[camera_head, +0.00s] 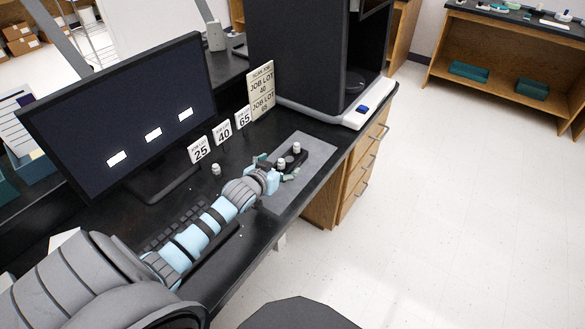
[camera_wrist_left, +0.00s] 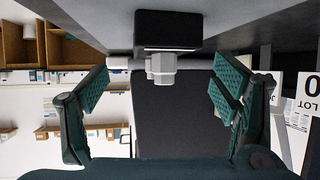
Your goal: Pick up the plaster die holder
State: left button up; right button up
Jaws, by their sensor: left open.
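A black block (camera_head: 296,160) stands on the grey mat (camera_head: 318,150) on the desk. Small white plaster die holders (camera_head: 297,147) show on or by it in the head view. My left gripper (camera_head: 284,171) is open at the block's near side. In the left wrist view, which looks upside down, the black block (camera_wrist_left: 167,31) is at the top, with a white plaster die holder (camera_wrist_left: 161,69) standing on it. The holder lies between the spread teal fingers (camera_wrist_left: 160,88), and neither finger appears to touch it. My right gripper is not in view.
Another small white piece (camera_head: 216,169) stands on the desk by the cards marked 25 (camera_head: 201,150), 40 and 65. A monitor (camera_head: 125,115) and keyboard (camera_head: 175,225) are at left, a dark machine (camera_head: 310,55) behind. The mat's right part is clear.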

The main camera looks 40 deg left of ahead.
aim_at(287, 162)
pick_arm(q)
jog(key=b+x, duration=0.2)
jog(key=x, duration=0.4)
jog(key=shift+w+d+b, duration=0.1)
jog(key=shift+w+b, duration=0.1)
jog(key=shift+b, duration=0.15)
jog(key=shift+r, duration=0.1)
jog(key=c, duration=1.9)
